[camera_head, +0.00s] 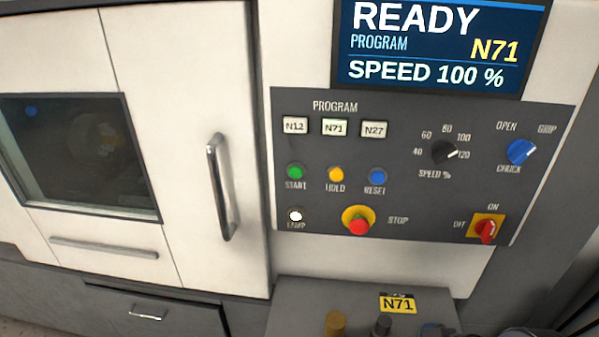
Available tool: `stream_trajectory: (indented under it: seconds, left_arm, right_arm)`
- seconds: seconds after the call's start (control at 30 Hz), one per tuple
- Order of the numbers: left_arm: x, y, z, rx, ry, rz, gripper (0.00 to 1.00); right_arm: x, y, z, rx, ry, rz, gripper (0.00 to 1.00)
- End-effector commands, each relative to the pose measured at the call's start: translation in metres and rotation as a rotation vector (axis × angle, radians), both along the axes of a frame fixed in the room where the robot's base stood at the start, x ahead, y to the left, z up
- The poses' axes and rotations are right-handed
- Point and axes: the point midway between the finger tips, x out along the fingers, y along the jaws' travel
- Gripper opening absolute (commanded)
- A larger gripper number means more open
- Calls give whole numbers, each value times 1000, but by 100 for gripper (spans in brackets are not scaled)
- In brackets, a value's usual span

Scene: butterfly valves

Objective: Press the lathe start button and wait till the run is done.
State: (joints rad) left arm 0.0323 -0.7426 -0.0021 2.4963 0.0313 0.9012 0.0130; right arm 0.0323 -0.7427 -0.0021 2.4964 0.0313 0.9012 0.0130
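The green START button (295,172) sits on the dark control panel (400,190), below the program keys. Its surface is clear, with nothing touching it. The screen (435,45) above reads READY, PROGRAM N71, SPEED 100 %. The N71 key (334,127) has a greenish tint, unlike the N12 key (294,125) and N27 key (373,129). The yellow HOLD button (336,174) and blue RESET button (377,176) are right of START. The lathe door (185,130) with its long handle (218,188) looks shut. Neither gripper can be made out in view.
A red STOP button (358,226) on a yellow base and a white lamp (295,216) are below START. The panel also has a speed dial (444,152), blue chuck knob (521,151) and red main switch (487,229). A grey shelf (300,300) below bears a yellow N71 label (397,304).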

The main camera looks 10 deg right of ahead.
Motion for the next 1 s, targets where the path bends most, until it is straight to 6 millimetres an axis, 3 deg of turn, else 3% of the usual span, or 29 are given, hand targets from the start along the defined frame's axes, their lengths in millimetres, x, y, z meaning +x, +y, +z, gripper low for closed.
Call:
stream_trajectory:
  seconds: [0.43, 0.7, 1.0]
  left_arm:
    - [0, 0, 0, 0, 0, 0, 0]
    - [0, 0, 0, 0, 0, 0, 0]
    - [0, 0, 0, 0, 0, 0, 0]
  right_arm:
    - [0, 0, 0, 0, 0, 0, 35]
    - [0, 0, 0, 0, 0, 0, 0]
    - [0, 0, 0, 0, 0, 0, 0]
